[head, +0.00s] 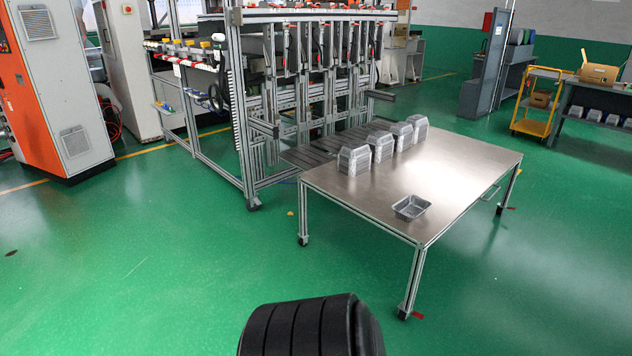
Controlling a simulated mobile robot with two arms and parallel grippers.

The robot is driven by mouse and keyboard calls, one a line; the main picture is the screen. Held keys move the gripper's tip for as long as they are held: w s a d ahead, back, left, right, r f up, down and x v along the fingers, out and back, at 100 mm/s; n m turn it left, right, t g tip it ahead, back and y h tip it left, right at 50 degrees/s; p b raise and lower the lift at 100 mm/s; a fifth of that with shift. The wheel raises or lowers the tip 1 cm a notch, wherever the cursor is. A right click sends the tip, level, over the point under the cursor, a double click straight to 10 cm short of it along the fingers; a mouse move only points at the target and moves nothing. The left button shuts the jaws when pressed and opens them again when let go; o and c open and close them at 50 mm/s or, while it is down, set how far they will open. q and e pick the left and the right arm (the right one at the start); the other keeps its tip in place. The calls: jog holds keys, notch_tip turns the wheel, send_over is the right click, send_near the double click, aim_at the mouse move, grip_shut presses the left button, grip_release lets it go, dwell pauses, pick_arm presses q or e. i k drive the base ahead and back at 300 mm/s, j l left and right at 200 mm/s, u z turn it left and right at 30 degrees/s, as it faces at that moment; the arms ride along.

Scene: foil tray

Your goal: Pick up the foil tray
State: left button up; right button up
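A single open foil tray (411,206) sits upright on the metal table (345,203), close to its near edge. Several stacks of foil trays (354,160) stand in a row along the table's far left side, apart from the single tray. The stacks look upside down. Neither of my grippers shows in the head view. A black ribbed part at the bottom middle seems to be mine, and the table is some way ahead of it.
A metal-framed machine (250,140) stands against the table's far left side. An orange and white cabinet (55,90) is at the left. A yellow cart (537,103) and a shelf table (600,110) are at the back right. The green floor (150,270) before the table is clear.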

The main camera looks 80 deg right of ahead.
aim_at(409, 208)
jog(key=z, duration=3.4)
jog(key=i+j, duration=0.25)
jog(key=i, duration=0.25)
jog(key=i+j, duration=0.2)
jog(key=i, duration=0.35)
jog(key=i+j, duration=0.25)
jog(key=i, duration=0.25)
